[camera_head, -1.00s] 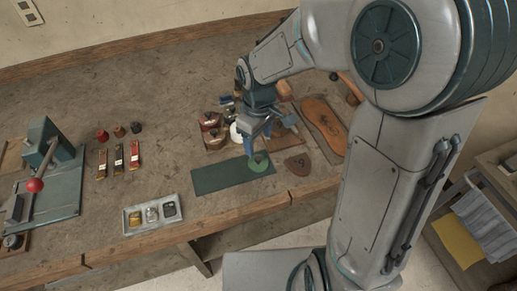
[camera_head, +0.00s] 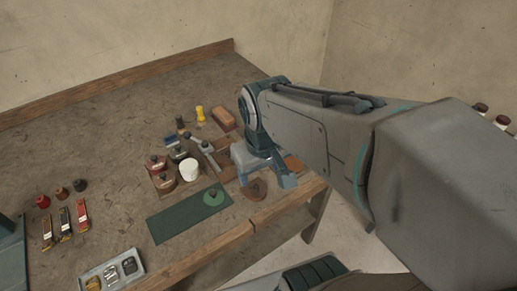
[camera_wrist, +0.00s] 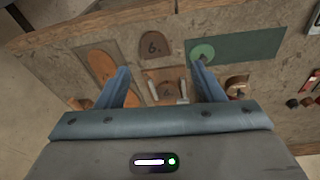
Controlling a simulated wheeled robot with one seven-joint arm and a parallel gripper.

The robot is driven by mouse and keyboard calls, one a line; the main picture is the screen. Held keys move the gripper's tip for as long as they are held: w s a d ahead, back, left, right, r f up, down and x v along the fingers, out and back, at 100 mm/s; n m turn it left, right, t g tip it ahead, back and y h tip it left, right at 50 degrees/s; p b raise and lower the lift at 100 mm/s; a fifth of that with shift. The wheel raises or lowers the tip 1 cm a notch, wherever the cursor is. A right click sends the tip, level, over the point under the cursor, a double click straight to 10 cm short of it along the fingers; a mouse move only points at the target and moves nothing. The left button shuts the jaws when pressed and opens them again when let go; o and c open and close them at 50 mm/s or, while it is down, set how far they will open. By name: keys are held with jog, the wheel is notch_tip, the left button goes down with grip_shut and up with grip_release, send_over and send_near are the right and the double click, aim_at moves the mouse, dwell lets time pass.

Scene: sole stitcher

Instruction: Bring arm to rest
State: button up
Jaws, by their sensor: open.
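My gripper (camera_head: 268,180) is at the right part of the workbench (camera_head: 120,135) in the head view, beside a brown leather piece (camera_head: 254,191). Its two blue fingers stand wide apart with nothing between them in the wrist view (camera_wrist: 160,72). The wrist view looks down on the bench, with a round green disc (camera_wrist: 203,52) on the green mat (camera_wrist: 255,45) and a brown piece marked 6 (camera_wrist: 153,50). My arm reaches in from the right and hides part of the bench's right end.
Pots, a white cup (camera_head: 190,170) and small tools stand left of my gripper. A brown block (camera_head: 223,119) lies behind it. A metal tray (camera_head: 112,274) sits at the front edge. Open floor (camera_head: 345,235) shows right of the bench.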

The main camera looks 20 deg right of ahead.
jog(key=shift+s+d+m+t, duration=0.15)
jog(key=shift+s+d+m, duration=0.3)
jog(key=shift+s, duration=0.2)
jog(key=shift+s+d+m+t, duration=0.15)
jog(key=shift+s+d+m, duration=0.15)
jog(key=shift+s+m, duration=0.25)
